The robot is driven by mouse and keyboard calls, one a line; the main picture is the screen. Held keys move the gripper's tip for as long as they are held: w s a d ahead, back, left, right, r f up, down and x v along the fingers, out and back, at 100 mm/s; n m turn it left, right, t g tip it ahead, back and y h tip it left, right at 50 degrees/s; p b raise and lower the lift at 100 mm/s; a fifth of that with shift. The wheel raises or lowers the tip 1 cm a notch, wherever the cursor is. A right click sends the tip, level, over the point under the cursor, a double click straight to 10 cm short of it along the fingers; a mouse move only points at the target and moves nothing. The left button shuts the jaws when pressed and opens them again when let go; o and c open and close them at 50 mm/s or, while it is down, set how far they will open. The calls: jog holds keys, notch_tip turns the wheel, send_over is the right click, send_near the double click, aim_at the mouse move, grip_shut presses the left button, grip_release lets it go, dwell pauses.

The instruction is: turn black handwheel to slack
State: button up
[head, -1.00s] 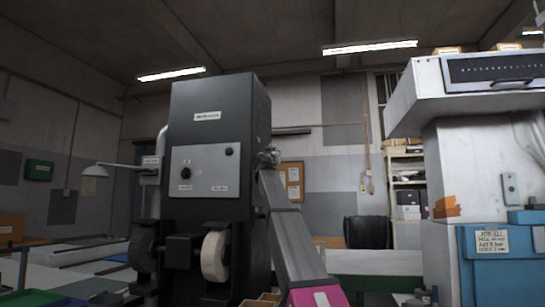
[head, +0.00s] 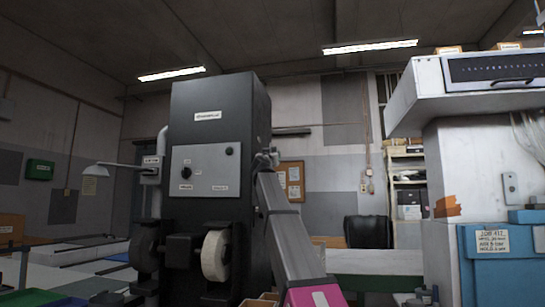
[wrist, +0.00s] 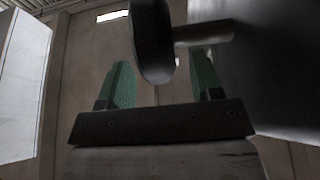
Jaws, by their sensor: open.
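In the wrist view a dark rounded disc (wrist: 152,42), likely the black handwheel, is seen nearly edge-on. A short grey shaft (wrist: 205,33) joins it to a dark body at the right. My gripper (wrist: 162,75) is open, with its two green fingers spread below the disc. In the head view my grey arm leans up to the right side of the tall black machine (head: 208,95). The handwheel cannot be made out there.
The machine carries a grey panel (head: 207,180) with a small black knob, and a pale wheel (head: 215,255) low in front. A white-topped unit (head: 455,105) with a blue box (head: 500,265) stands at the right. A black chair back (head: 367,232) shows behind.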

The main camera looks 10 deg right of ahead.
jog(key=v, duration=0.7)
jog(key=shift+s, duration=0.2)
jog(key=shift+a+f, duration=0.15)
